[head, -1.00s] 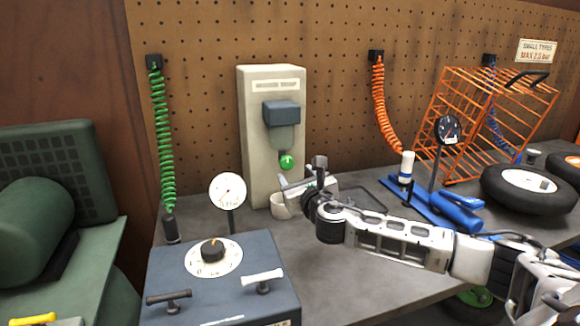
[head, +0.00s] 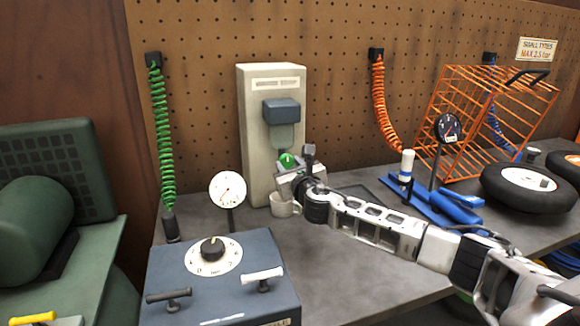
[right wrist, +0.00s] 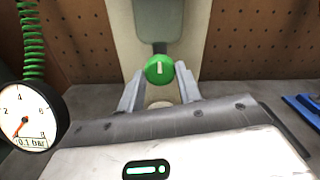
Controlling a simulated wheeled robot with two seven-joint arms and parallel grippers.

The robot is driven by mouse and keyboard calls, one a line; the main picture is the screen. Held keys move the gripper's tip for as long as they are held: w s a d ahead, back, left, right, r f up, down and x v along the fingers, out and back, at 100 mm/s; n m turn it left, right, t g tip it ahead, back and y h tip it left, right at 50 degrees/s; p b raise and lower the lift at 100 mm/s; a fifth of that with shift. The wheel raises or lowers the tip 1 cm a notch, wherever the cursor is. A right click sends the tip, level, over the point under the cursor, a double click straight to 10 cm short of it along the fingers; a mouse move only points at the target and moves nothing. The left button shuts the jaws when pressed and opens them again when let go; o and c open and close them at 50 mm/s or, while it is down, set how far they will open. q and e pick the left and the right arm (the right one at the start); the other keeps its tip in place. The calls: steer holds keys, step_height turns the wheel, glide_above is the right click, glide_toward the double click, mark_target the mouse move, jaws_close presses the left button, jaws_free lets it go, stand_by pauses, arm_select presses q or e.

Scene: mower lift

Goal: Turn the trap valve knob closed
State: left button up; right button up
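The trap valve knob is a round green knob with a pale upright mark. It shows in the right wrist view (right wrist: 159,69) and, partly hidden by my gripper, in the head view (head: 287,160). It sits under the trap bowl (right wrist: 161,20) on the beige column (head: 258,150). My right gripper (right wrist: 158,88) is open, with one finger on each side below the knob in the right wrist view. I cannot tell whether the fingers touch it. My left gripper is not in view.
A white cup (head: 283,205) stands below the knob, close under my right gripper. A white gauge (head: 228,189) and a blue-grey box with a dial (head: 275,290) stand in front left. A blue tool (head: 440,200) and tyres (head: 528,188) lie to the right.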

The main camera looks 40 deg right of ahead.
steer(key=shift+m, duration=0.4)
steer(key=m, duration=0.4)
steer(key=shift+f, duration=0.1)
steer(key=m, duration=1.3)
stand_by(0.5)
steer(key=o, duration=1)
